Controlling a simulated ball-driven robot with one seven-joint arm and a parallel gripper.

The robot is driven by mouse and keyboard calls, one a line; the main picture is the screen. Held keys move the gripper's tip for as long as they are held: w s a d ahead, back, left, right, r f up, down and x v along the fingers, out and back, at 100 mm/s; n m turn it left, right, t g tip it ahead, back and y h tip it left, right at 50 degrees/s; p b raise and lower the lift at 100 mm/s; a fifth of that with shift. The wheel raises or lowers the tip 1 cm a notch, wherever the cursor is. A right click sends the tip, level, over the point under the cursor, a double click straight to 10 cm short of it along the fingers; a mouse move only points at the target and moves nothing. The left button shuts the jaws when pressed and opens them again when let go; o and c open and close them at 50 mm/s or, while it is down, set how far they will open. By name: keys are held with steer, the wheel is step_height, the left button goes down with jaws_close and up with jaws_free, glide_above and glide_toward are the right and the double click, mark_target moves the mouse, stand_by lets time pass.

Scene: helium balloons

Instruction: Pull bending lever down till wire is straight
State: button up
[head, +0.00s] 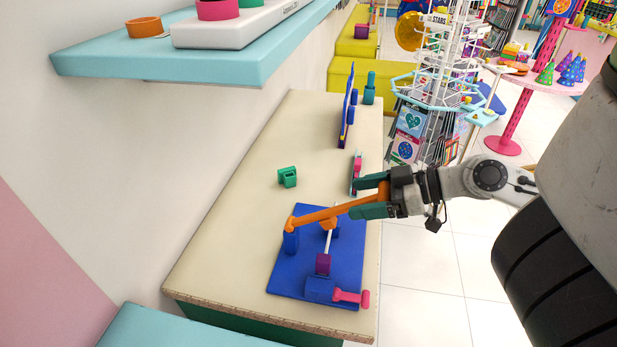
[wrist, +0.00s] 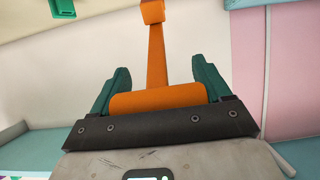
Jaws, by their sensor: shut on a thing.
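The orange bending lever (head: 321,216) spans the blue bending jig (head: 285,272) on the beige workbench, joined to a blue post at its left end. My gripper (head: 371,200) is shut on the handle at the lever's right end, with green fingers on either side. In the wrist view the orange handle (wrist: 158,97) lies between the green fingers of my gripper (wrist: 158,88). A thin pale wire (head: 328,242) rises from a purple block (head: 323,263) toward an orange piece under the lever.
A pink-handled part (head: 350,297) sticks out at the jig's front right corner. A small green block (head: 287,177) and a blue upright frame (head: 347,105) stand farther back on the workbench (head: 232,219). A light-blue shelf (head: 180,62) overhangs the left side.

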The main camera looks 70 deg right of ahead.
steer(key=o, duration=1.1)
steer(key=shift+w+f, duration=0.1)
steer(key=shift+s+d+r+p, duration=0.15)
steer(key=shift+s+r+p, duration=0.55)
steer(key=shift+s+r, duration=0.6)
steer(key=shift+s+d+r+p, duration=0.15)
steer(key=shift+s+r+p, duration=0.65)
steer(key=shift+r, duration=0.85)
steer(key=shift+s+d+r+p, duration=0.15)
steer(key=shift+s+r+p, duration=0.45)
steer(key=shift+s+r, duration=0.7)
steer(key=shift+w+r, duration=0.1)
steer(key=shift+w, duration=0.05)
steer(key=shift+r+p, duration=0.1)
steer(key=shift+p, duration=0.3)
